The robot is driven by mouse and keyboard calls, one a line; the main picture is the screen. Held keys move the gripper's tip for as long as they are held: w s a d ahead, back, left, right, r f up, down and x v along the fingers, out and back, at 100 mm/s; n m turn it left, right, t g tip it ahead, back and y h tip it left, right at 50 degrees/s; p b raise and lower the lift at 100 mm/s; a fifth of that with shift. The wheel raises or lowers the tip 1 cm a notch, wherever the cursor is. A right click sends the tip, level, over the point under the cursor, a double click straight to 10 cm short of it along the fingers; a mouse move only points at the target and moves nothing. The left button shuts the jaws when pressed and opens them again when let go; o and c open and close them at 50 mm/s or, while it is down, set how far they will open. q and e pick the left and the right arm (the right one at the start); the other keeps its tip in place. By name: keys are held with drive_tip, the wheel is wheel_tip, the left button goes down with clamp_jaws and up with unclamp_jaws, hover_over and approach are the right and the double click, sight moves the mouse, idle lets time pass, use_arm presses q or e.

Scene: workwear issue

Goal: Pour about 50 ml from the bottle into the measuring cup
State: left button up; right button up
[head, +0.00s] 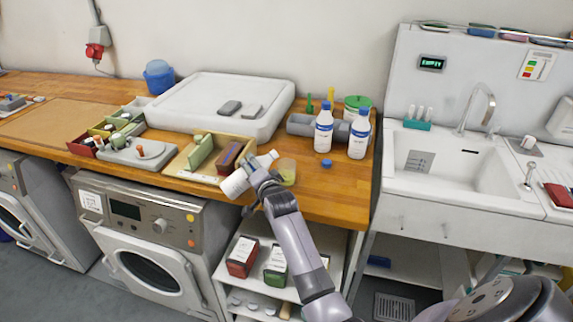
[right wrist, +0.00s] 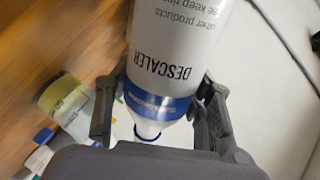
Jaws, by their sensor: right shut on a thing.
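My right gripper (head: 257,175) is shut on a white bottle (head: 235,184) by the front edge of the wooden counter. The bottle is tilted well over, with its narrow end up and right in the head view. In the right wrist view the bottle (right wrist: 180,45) reads "DESCALER" and sits between both fingers (right wrist: 160,110). The yellowish, see-through measuring cup (head: 288,168) stands on the counter just right of the bottle's narrow end. The cup also shows in the right wrist view (right wrist: 62,97). I cannot make out a stream or the cup's level. My left gripper is not in view.
Two upright white bottles with blue caps (head: 324,131) (head: 358,135) stand behind the cup. A loose blue cap (head: 327,163) lies nearby. A wooden tray (head: 179,165) is close on the left. The sink (head: 455,165) is at right.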

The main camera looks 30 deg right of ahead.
sight(261, 162)
drive_tip(key=shift+r, duration=0.15)
idle(0.6)
drive_tip(key=shift+d+r+n+h+p, duration=0.15)
drive_tip(key=shift+r+n+h+p, duration=0.15)
drive_tip(key=shift+r+n+p, duration=0.2)
drive_tip(key=shift+d+r+n+h+p, duration=0.3)
drive_tip(key=shift+d+r+n+p, duration=0.25)
drive_tip(key=shift+n, duration=0.45)
drive_tip(key=shift+d+r+n+h, duration=0.2)
drive_tip(key=shift+r+n+h, duration=0.1)
drive_tip(key=shift+n, duration=0.4)
drive_tip(key=n+b, duration=0.1)
drive_tip(key=n, duration=0.1)
drive_tip(key=a+n+t+b, duration=0.1)
drive_tip(key=b, duration=0.1)
drive_tip(key=shift+n+h, duration=0.4)
drive_tip(key=shift+a+n+t+b, duration=0.1)
drive_tip(key=shift+n+t+b, duration=0.2)
drive_tip(key=shift+n+b, duration=0.7)
drive_tip(key=shift+r+n+h, duration=0.15)
drive_tip(key=shift+n+h, duration=0.15)
